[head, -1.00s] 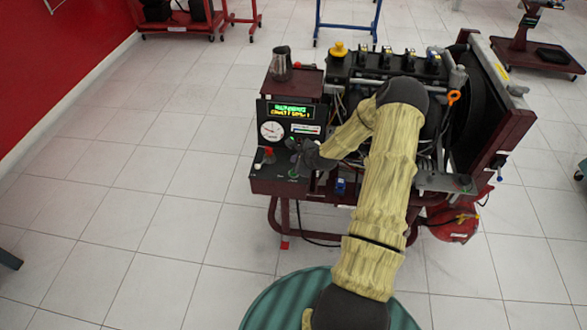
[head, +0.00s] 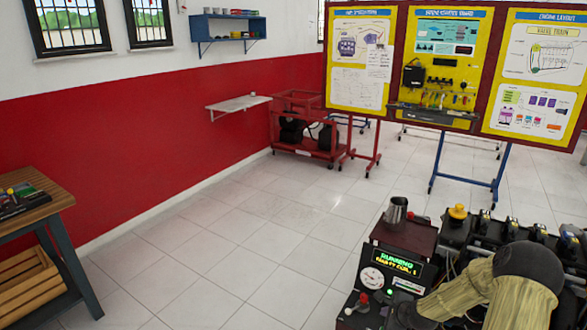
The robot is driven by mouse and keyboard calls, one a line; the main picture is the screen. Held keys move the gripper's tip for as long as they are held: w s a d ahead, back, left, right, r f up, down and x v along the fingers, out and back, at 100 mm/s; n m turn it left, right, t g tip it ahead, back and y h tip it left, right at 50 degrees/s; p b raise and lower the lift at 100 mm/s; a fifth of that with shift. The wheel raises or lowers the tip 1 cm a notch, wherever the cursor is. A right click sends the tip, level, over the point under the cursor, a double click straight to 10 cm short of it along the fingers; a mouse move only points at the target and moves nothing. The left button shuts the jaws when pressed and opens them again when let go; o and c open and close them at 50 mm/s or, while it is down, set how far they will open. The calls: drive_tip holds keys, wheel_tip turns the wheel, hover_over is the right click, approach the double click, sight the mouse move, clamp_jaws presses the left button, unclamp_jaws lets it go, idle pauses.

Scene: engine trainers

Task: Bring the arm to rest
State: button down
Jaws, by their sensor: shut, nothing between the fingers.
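My arm shows at the lower right, with its yellowish sleeve and dark joint cut off by the bottom edge. My gripper (head: 396,314) is dark, shut and empty, low over the control panel (head: 368,321) of the engine trainer, just right of a red knob. I cannot tell whether it touches the panel. The trainer's display (head: 399,261) is lit and its upper line reads RUNNING. A round white gauge (head: 371,278) sits below it. The engine (head: 490,236) stands behind my arm, partly hidden and cut off at the right.
A metal jug (head: 396,212) stands on top of the panel box. A wooden bench (head: 40,205) is at the left. A red cart (head: 300,125) and yellow display boards (head: 440,60) stand behind. The tiled floor (head: 220,235) between is clear.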

drive_tip(key=s+a+r+n+g+p, duration=0.1)
drive_tip(key=s+a+r+n, duration=0.4)
drive_tip(key=s+r+n, duration=0.2)
drive_tip(key=s+a+r+n+g+h+p, duration=0.1)
drive_tip(key=s+a+r+n+g+p, duration=0.1)
drive_tip(key=s+a+r+n, duration=0.3)
drive_tip(key=s+a+r+n+g+p, duration=0.2)
drive_tip(key=s+a+r+n, duration=0.3)
drive_tip(key=s+r+n, duration=0.5)
wheel_tip(320, 180, up, 4)
drive_tip(key=s, duration=0.2)
drive_tip(key=shift+s+a, duration=0.2)
drive_tip(key=shift+s, duration=0.2)
drive_tip(key=shift+r, duration=0.1)
